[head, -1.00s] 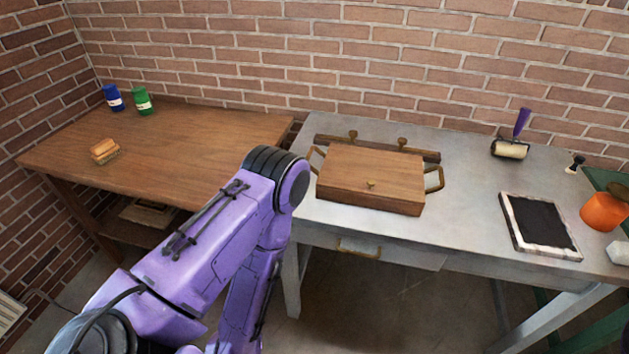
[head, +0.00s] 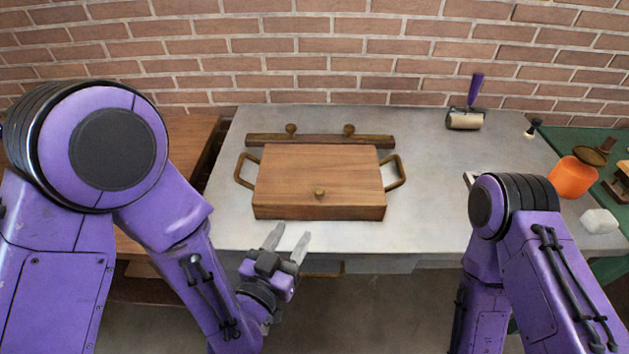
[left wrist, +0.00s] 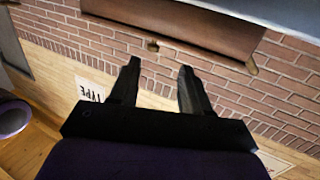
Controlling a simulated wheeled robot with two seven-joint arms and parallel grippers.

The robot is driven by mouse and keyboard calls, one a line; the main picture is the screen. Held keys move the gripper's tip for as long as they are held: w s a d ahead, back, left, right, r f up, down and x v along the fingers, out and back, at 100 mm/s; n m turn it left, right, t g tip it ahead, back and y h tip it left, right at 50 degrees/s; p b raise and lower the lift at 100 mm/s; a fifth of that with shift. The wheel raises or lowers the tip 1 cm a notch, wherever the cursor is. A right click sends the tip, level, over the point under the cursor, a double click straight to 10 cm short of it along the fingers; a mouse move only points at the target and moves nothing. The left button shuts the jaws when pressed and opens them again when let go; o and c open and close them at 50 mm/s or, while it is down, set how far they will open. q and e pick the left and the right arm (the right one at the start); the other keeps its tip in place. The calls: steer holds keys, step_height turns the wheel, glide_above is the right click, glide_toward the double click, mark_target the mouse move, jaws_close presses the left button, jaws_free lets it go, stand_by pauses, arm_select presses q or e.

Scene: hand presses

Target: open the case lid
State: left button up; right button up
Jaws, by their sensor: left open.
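The shut wooden case (head: 285,212) lies flat on the grey table (head: 430,210). Its lid (head: 320,165) is down, with a small brass knob (head: 319,193) near the front edge. Brass handles (head: 243,171) (head: 395,172) stick out from both sides. My left gripper (head: 287,242) is open and empty, in front of the case and apart from it, slightly left of the knob. In the left wrist view its open fingers (left wrist: 160,67) point towards a brown wooden face with a small knob, which looks like the case. My right gripper is out of view.
A wooden bar (head: 320,140) with two knobs lies behind the case. A purple-handled roller (head: 466,117) stands back right. An orange pot (head: 572,177) and a white block (head: 599,220) are at the right. My right arm (head: 490,230) covers the table's front right.

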mark_target(318, 194)
arm_select(q)
steer(key=shift+h, duration=0.3)
steer(key=b+x, duration=0.1)
steer(key=b, duration=0.2)
steer(key=b+x, duration=0.2)
steer(key=b, duration=0.2)
steer(key=b+x, duration=0.2)
steer(key=b, duration=0.2)
steer(key=shift+w+d+r, duration=0.15)
steer(key=shift+d+r, duration=0.25)
steer(key=shift+w+d+r+p, duration=0.4)
steer(key=shift+w+r+p, duration=0.2)
steer(key=shift+w+p, duration=0.3)
steer(key=shift+p+x, duration=0.3)
steer(key=shift+x, duration=0.85)
steer(key=shift+w+d+f, duration=0.1)
steer(key=shift+w+d, duration=0.05)
steer(key=shift+w, duration=0.15)
jaws_close()
